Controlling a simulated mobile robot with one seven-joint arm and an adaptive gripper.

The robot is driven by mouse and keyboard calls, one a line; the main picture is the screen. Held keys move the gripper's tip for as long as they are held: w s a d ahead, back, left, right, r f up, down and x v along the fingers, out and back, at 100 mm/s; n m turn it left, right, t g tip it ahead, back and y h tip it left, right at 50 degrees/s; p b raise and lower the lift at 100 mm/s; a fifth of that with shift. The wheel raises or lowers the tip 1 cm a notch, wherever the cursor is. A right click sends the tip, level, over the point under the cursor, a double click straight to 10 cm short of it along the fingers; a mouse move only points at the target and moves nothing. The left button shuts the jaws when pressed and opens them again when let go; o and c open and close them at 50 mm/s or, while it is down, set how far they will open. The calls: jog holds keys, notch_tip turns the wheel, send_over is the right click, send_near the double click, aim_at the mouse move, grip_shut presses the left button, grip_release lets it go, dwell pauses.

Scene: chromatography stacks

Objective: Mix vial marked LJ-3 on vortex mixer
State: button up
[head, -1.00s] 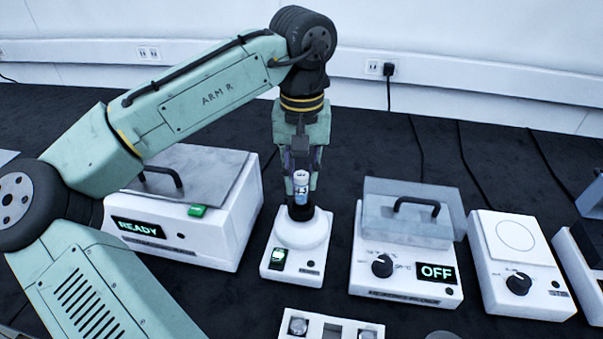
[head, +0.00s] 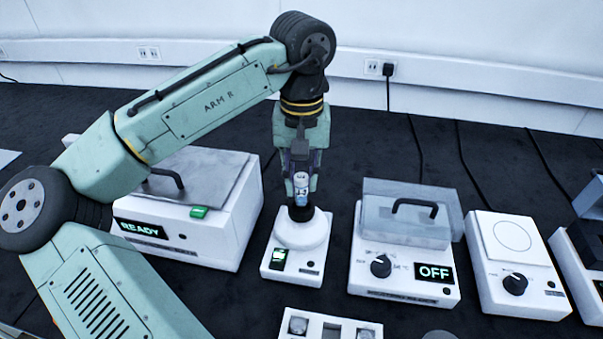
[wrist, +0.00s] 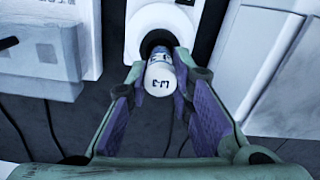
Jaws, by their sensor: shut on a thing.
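The vial marked LJ-3 (head: 301,186) has a white cap and a blue-tinted body. It is upright, with its lower end at the black cup (head: 300,212) on top of the vortex mixer (head: 298,248). In the wrist view the cap (wrist: 159,82) shows its LJ-3 mark, and the black cup is just beyond it. My gripper (head: 301,178) points down and is shut on the vial from both sides, purple pads against it. Whether the vial's base presses into the cup is hidden.
Left of the mixer is a large white device (head: 190,215) reading READY. To the right are a clear-lidded device (head: 405,250) reading OFF and a white plate device (head: 515,265). A white rack (head: 322,327) with vials stands in front. Little room separates the devices.

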aim_at(301, 190)
jog(key=shift+f, duration=0.1)
dwell(0.3)
jog(key=shift+f+b, duration=0.4)
jog(key=shift+f, duration=0.4)
jog(key=o, duration=0.3)
jog(key=shift+c, duration=1)
jog(key=shift+f+b, duration=0.3)
jog(key=shift+f, duration=0.4)
